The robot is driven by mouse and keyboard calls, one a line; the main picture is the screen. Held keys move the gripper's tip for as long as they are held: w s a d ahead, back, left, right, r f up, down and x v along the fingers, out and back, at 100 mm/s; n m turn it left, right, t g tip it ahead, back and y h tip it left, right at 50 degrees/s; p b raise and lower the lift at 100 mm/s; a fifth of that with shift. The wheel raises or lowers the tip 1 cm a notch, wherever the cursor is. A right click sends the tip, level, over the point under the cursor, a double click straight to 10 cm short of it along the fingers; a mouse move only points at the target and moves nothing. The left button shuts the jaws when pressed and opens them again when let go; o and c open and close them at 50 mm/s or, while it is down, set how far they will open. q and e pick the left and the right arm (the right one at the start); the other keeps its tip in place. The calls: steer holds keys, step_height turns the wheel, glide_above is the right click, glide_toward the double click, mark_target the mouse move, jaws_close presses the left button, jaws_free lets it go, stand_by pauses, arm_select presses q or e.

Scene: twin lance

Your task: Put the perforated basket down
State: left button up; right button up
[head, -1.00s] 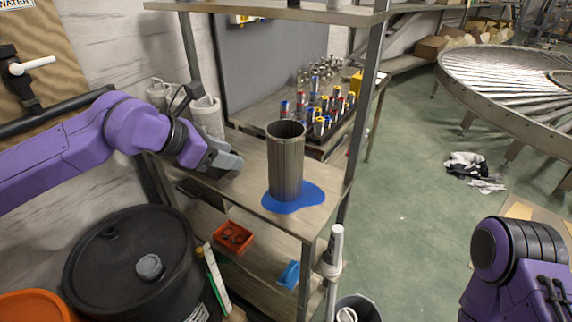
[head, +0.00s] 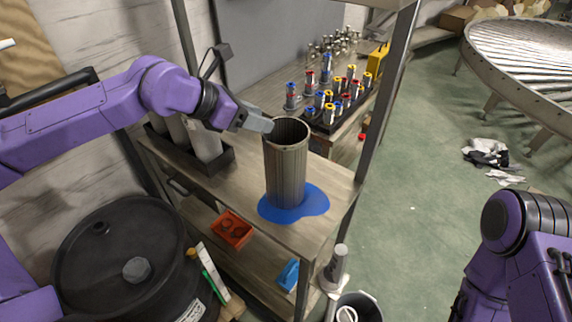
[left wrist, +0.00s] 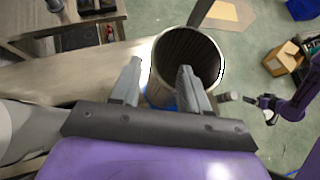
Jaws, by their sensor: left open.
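The perforated basket (head: 286,170) is a tall grey-brown cylinder, open at the top. It stands upright on a blue patch (head: 310,203) on the shelf top. My left gripper (head: 266,125) is at the basket's upper rim, on its left side. In the left wrist view my left gripper (left wrist: 158,72) is open. One finger is left of the basket (left wrist: 207,50) and the other overlaps its mouth, so the near wall appears between them. Contact cannot be told. My right gripper (left wrist: 238,98) seems to show small at the right, its jaws unclear.
A rack of coloured-capped cylinders (head: 335,108) stands behind the basket. A shelf post (head: 385,90) rises at the right. A dark tray (head: 190,155) with pale cylinders is at the left. A black drum (head: 125,255) stands below.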

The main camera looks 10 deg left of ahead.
mark_target(285, 127)
arm_select(q)
steer(key=p+x, duration=0.1)
steer(key=x, duration=0.4)
steer(key=shift+w+f+p, duration=0.2)
steer(key=shift+w+p, duration=0.2)
steer(key=shift+w+d+f, duration=0.1)
steer(key=shift+d+f, duration=0.05)
steer(key=shift+d, duration=0.1)
jaws_close()
